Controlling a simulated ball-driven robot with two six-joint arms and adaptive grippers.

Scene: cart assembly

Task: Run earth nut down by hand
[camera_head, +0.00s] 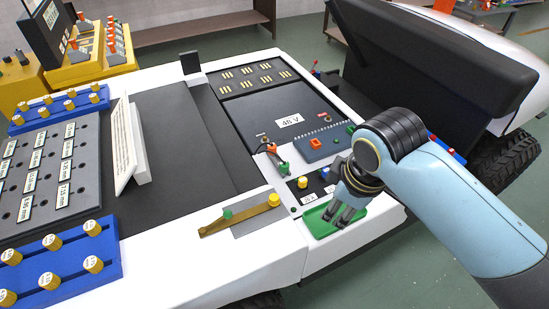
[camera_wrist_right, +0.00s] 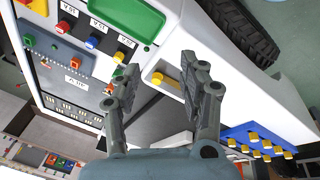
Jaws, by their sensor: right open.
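My right gripper (camera_head: 345,213) is over the small green tray (camera_head: 324,228) at the cart's near corner, fingers pointing down. In the right wrist view its two fingers (camera_wrist_right: 160,75) are spread apart with nothing seen held between them. I cannot tell which piece is the earth nut. My left gripper is out of view.
Behind the tray are the terminal panel with a yellow knob (camera_head: 302,182), the battery marked 48 V (camera_head: 262,105) and a clamp with leads (camera_head: 277,160). A white upright card (camera_head: 127,145) and blue racks (camera_head: 62,270) of yellow knobs stand left. The dark seat (camera_head: 430,55) is behind.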

